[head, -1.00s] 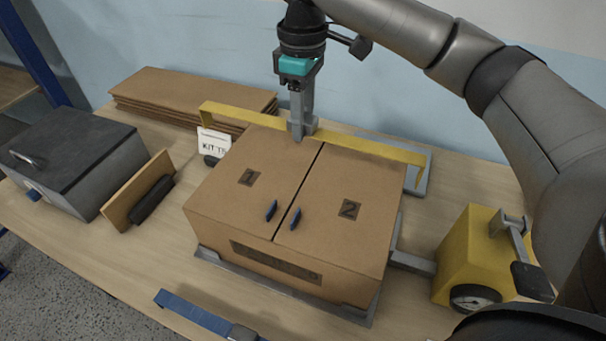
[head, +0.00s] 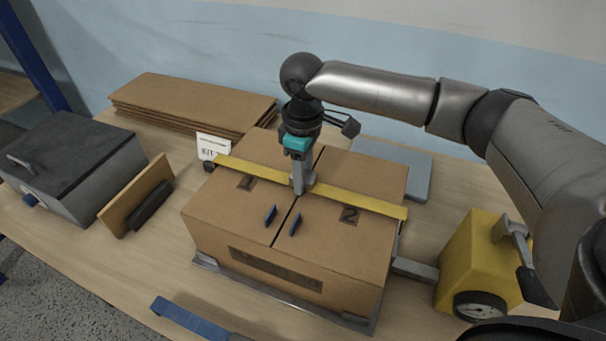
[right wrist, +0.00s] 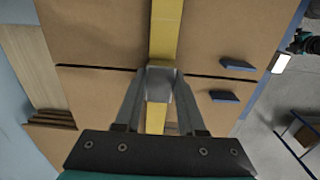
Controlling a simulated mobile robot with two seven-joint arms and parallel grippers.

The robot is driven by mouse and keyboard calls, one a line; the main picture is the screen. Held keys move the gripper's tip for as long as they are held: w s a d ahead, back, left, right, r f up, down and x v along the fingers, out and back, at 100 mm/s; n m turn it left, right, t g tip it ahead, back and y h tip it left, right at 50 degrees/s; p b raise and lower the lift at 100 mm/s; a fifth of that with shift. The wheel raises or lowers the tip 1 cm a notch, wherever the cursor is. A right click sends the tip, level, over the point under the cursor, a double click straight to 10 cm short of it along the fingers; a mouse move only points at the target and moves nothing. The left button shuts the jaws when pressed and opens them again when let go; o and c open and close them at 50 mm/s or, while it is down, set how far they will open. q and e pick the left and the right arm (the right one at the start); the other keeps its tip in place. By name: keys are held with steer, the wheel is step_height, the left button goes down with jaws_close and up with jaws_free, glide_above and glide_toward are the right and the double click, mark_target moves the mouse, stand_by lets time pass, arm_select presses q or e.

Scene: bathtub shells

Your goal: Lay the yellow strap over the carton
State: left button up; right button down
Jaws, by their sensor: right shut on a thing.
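The carton (head: 250,217) is a brown box with two top flaps marked 1 and 2, sitting on a grey base on the table. The yellow strap (head: 362,201) lies across the carton's top from left to right, over both flaps and behind the blue tabs. My right gripper (head: 299,188) points down at the strap's middle and is shut on it. In the right wrist view the strap (right wrist: 165,32) runs through the fingers (right wrist: 160,85), with the carton top (right wrist: 100,35) close beneath. Whether the strap touches the top all along is unclear. My left gripper is out of view.
A yellow box with a dial (head: 474,262) stands right of the carton. A blue strip (head: 185,317) lies in front. A grey toolbox (head: 80,165), an upright brown board (head: 135,195), a white sign (head: 213,147) and stacked cardboard (head: 195,100) are left and behind.

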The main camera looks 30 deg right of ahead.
steer(key=shift+s+f+p, duration=0.15)
steer(key=shift+f+p, duration=0.2)
steer(key=shift+f, duration=0.2)
steer(key=c, duration=0.5)
jaws_free()
steer(key=shift+f, duration=0.2)
steer(key=shift+s+a, duration=0.1)
steer(key=shift+a, duration=0.05)
steer(key=shift+r+b, duration=0.55)
step_height(320, 180, up, 12)
steer(key=p, duration=0.1)
steer(key=shift+w+r, duration=0.25)
